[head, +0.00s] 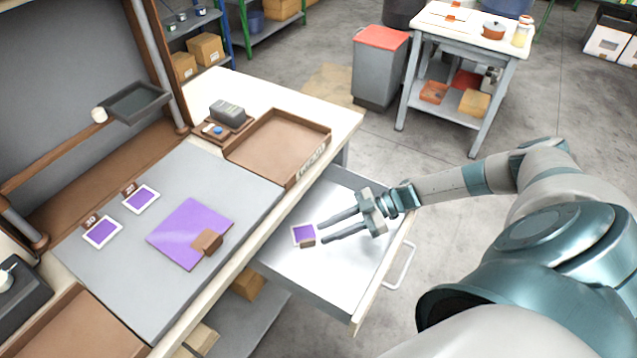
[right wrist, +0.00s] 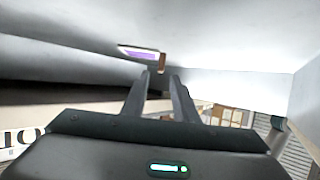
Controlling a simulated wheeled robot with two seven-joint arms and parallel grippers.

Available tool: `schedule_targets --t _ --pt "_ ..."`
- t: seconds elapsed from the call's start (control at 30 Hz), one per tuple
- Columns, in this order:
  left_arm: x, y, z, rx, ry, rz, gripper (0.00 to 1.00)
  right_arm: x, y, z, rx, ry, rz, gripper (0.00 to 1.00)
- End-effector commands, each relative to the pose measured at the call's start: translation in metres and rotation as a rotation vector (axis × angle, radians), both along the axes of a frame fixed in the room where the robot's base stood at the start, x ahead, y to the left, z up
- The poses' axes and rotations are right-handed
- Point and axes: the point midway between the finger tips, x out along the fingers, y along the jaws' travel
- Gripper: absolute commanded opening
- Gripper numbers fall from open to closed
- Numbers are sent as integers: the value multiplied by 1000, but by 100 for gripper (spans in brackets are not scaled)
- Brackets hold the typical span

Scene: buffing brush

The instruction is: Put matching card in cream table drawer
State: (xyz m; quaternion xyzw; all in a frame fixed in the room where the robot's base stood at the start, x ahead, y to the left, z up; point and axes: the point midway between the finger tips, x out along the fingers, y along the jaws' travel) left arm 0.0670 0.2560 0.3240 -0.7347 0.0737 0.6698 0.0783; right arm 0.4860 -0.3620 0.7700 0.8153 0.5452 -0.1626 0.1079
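A purple card with a white border and a small brown block (head: 304,235) is in the open drawer (head: 345,200) of the cream table (head: 340,122); it also shows in the right wrist view (right wrist: 140,53). My right gripper (head: 322,232) is over the drawer with its fingers apart, the tips close to the card; I cannot tell if they touch it. Two similar purple cards (head: 102,232) (head: 141,199), each with a small brown tag, lie on the grey mat (head: 225,180). A larger purple sheet (head: 185,235) with a brown block (head: 207,242) lies beside them. My left gripper is not in view.
A brown tray (head: 270,140) stands at the table's right back, with a grey device (head: 227,112) next to it. Another brown tray (head: 75,325) is at the front left. The drawer front (head: 375,285) has a handle. A grey bin (head: 380,65) and a white cart (head: 470,45) stand beyond.

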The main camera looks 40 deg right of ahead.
Motion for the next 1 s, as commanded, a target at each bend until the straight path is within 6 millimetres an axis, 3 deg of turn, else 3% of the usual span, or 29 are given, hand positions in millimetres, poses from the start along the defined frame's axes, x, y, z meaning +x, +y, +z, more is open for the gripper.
schedule_targets --t 0.2,0.73,1.0 --pt "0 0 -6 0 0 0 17 -6 -13 5 -1 0 0 27" --pt "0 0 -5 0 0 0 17 -6 -13 6 0 0 0 27" --pt "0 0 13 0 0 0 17 -6 -13 24 0 0 0 27"
